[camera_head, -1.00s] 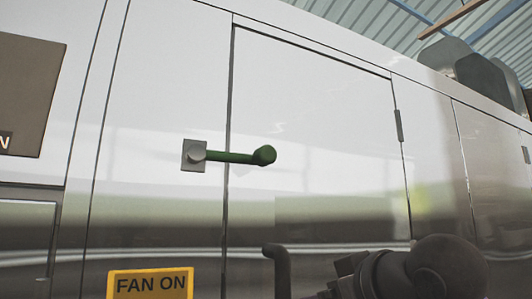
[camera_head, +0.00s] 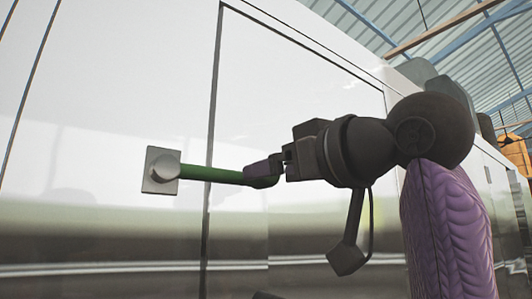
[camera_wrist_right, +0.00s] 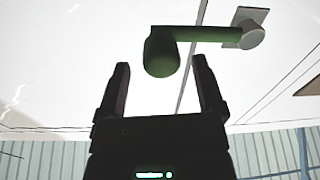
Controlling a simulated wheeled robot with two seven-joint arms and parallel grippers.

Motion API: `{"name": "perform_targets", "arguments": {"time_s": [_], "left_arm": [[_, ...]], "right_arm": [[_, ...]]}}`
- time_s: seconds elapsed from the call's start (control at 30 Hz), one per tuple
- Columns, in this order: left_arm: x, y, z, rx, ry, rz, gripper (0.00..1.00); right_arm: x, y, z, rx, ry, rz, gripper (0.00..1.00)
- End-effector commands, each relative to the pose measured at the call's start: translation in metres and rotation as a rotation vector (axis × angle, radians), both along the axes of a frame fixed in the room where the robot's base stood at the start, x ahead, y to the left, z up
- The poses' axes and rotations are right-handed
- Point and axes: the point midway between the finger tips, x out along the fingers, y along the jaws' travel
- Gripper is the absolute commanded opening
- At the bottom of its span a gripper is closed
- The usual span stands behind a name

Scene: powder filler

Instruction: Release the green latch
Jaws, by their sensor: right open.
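The green latch (camera_head: 212,174) is a bar lying nearly level across the seam of a white cabinet door. Its left end joins a square grey plate with a round pivot (camera_head: 163,170), and its right end is a rounded knob. My right gripper (camera_head: 262,171) is at the knob end and partly covers it in the head view. In the right wrist view, the latch knob (camera_wrist_right: 161,57) shows beyond and between the tips of the two open fingers of my right gripper (camera_wrist_right: 160,75). My left gripper is out of view.
The white cabinet door (camera_head: 300,90) is closed, with its seam just right of the pivot plate. The cabinet wall (camera_head: 90,110) left of the latch is bare. A dark handle top shows low in the head view.

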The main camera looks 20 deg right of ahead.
Motion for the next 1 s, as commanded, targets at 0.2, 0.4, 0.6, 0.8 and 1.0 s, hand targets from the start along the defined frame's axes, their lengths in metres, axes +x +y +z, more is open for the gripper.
{"name": "perform_targets", "arguments": {"time_s": [0.2,0.4,0.6,0.8,1.0], "left_arm": [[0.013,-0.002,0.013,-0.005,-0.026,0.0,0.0],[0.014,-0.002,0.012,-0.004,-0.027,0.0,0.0],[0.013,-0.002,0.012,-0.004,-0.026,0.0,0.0],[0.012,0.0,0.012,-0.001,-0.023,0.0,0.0],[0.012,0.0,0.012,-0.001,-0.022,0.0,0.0]], "right_arm": [[0.02,0.008,0.001,0.001,0.0,0.0,0.86],[0.02,0.008,-0.001,0.001,-0.001,0.0,0.86],[0.02,0.008,-0.001,0.001,0.0,0.0,0.46],[0.02,0.008,0.0,0.001,-0.001,0.0,0.04],[0.019,0.008,0.0,0.001,-0.002,0.001,0.0]]}}
